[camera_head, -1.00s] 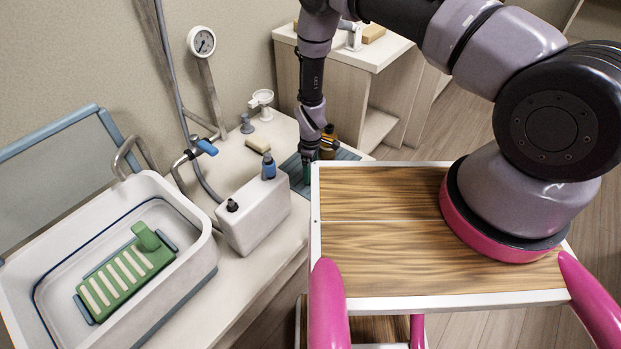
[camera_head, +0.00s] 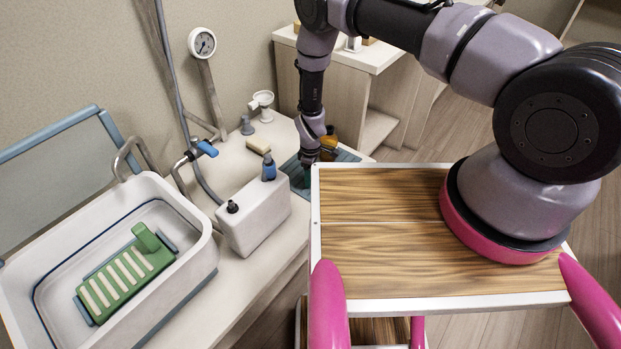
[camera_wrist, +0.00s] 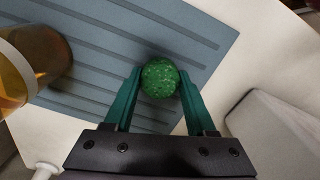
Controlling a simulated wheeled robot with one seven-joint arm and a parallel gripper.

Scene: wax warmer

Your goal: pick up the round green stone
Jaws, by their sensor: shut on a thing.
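The round green stone (camera_wrist: 160,78) shows in the wrist view, speckled and dark green, between the two teal fingers of my gripper (camera_wrist: 160,88). Both fingers touch its sides, so the gripper is shut on it. Behind it lies a blue-grey ribbed mat (camera_wrist: 110,35); I cannot tell whether the stone still touches the mat. In the head view my gripper (camera_head: 306,175) points down over the mat (camera_head: 345,155) at the right end of the counter. The stone is hidden there.
An amber jar (camera_wrist: 38,62) stands on the mat beside my gripper, left in the wrist view. A white tank (camera_head: 255,215) with a blue cap stands nearby on the counter. A white basin (camera_head: 190,262) with a green slatted rack is farther left.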

